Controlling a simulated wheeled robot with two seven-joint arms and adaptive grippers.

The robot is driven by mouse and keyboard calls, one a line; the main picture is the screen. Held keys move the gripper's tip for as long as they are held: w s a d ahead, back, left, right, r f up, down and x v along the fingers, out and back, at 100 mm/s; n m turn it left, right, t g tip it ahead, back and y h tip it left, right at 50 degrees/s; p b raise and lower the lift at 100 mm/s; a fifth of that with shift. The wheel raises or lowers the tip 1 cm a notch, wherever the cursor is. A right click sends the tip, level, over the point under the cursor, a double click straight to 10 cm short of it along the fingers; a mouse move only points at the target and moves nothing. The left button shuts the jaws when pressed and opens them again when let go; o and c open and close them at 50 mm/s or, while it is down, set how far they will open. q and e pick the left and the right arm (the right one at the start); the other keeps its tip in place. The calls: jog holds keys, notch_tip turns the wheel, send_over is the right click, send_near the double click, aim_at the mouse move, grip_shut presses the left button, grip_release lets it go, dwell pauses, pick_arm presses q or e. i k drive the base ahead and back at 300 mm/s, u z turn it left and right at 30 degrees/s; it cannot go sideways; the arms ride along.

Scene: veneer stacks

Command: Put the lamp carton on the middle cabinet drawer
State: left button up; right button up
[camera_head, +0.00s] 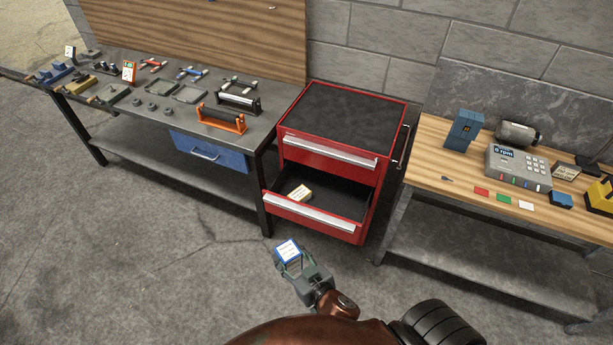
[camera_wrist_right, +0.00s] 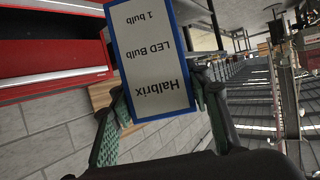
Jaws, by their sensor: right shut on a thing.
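The lamp carton (camera_wrist_right: 155,60), white with a blue border and the printed words Halbrix LED Bulb, is between the fingers of my right gripper (camera_wrist_right: 162,112). In the head view the carton (camera_head: 287,249) is held upright at the tips of the right gripper (camera_head: 290,263), in front of the red cabinet (camera_head: 375,190). The cabinet's lower visible drawer (camera_head: 345,203) is pulled open, with a small cream-coloured box (camera_head: 299,193) inside at its left. The drawer above it (camera_head: 330,158) also has a silver handle. The carton appears apart from the cabinet. My left gripper is not in view.
A grey workbench (camera_head: 110,72) with clamps, trays and a blue drawer (camera_head: 208,150) stands left of the cabinet. The cabinet top (camera_head: 345,112) is bare. Open concrete floor lies in front.

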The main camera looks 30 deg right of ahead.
aim_at(342, 209)
jog(key=i, duration=2.15)
jog(key=z, duration=2.05)
